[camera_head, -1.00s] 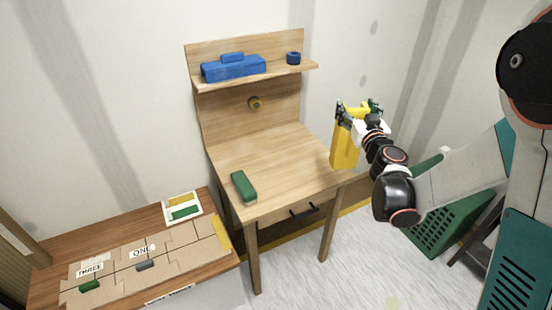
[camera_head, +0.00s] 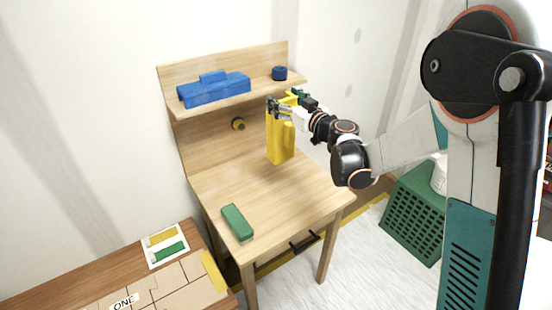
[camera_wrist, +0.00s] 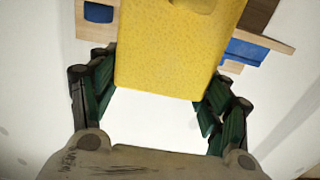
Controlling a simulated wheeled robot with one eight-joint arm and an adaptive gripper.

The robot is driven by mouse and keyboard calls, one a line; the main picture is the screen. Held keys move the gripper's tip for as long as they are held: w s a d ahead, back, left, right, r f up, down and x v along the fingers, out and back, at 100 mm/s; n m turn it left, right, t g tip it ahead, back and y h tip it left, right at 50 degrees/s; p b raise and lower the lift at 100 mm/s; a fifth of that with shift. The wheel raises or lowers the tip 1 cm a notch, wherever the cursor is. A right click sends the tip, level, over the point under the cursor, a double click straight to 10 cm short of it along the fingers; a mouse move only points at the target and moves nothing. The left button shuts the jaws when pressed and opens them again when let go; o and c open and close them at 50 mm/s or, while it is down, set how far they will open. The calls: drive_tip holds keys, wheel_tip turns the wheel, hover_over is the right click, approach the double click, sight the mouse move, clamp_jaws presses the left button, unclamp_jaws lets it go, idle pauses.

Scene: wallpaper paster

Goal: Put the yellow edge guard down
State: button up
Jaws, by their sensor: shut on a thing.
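The yellow edge guard (camera_head: 281,138) is a tall yellow block that hangs upright from my gripper (camera_head: 283,103) over the back right part of the wooden desk in the head view. In the wrist view the edge guard (camera_wrist: 175,50) fills the top middle, between the green finger pads of my gripper (camera_wrist: 160,100). My gripper is shut on its upper part. Whether its lower end touches the desktop (camera_head: 265,195) I cannot tell.
A green block (camera_head: 237,222) lies on the desk's front left. A shelf (camera_head: 258,93) above holds a blue tool (camera_head: 214,89) and a blue ring (camera_head: 279,73). A low wooden table (camera_head: 180,270) with a card (camera_head: 166,245) stands at left, a green crate (camera_head: 412,220) at right.

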sight(283, 145)
wheel_tip(283, 145, down, 17)
drive_tip(key=b, duration=0.5)
drive_tip(key=shift+r, duration=0.3)
drive_tip(key=o, duration=0.7)
drive_tip(key=shift+f, duration=0.2)
drive_tip(key=o, duration=0.5)
drive_tip(key=shift+c, duration=0.2)
drive_tip(key=shift+r, duration=0.1)
